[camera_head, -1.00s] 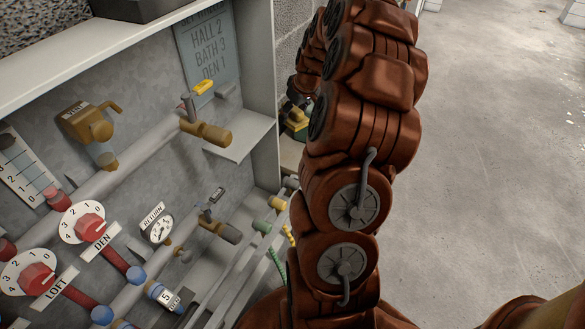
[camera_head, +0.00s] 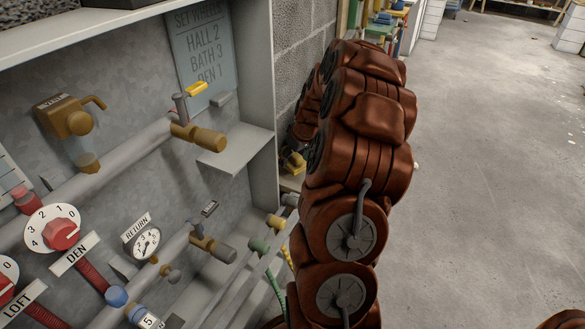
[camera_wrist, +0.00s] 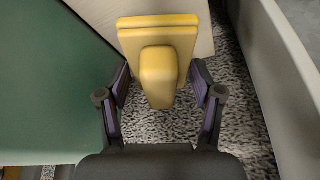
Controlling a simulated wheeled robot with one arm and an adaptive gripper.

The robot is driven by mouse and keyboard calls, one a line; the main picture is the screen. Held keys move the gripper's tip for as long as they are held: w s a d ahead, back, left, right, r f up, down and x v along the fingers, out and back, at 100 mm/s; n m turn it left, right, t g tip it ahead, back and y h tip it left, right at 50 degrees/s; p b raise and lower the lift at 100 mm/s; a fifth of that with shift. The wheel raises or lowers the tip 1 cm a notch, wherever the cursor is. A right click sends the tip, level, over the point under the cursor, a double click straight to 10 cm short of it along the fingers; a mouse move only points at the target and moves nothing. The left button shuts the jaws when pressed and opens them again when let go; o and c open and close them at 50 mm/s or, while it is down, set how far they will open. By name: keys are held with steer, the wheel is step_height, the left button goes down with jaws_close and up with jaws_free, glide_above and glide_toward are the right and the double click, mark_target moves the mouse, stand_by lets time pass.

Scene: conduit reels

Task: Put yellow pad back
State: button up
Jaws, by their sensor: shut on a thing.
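The yellow pad (camera_wrist: 158,32) shows in the wrist view as a flat two-layered block with a raised, rounded grip (camera_wrist: 158,76) facing the camera. My gripper (camera_wrist: 160,88) has one dark finger on each side of that grip and is shut on it. The pad's far side is hidden.
A grey cabinet with pipes, a sign (camera_head: 206,52), a DEN dial (camera_head: 62,235) and a RETURN gauge (camera_head: 147,243) stands left. A small shelf (camera_head: 238,147) juts out. In the wrist view, a green surface (camera_wrist: 50,90) lies left. Open concrete floor (camera_head: 480,150) lies right.

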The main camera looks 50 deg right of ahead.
mark_target(293, 166)
step_height(293, 166, down, 4)
steer(key=shift+f+b, duration=0.1)
steer(key=shift+b, duration=0.35)
steer(key=o, duration=1.1)
steer(key=p+v, duration=0.2)
steer(key=v, duration=1)
steer(key=shift+w+p, duration=0.15)
steer(key=shift+p, duration=0.2)
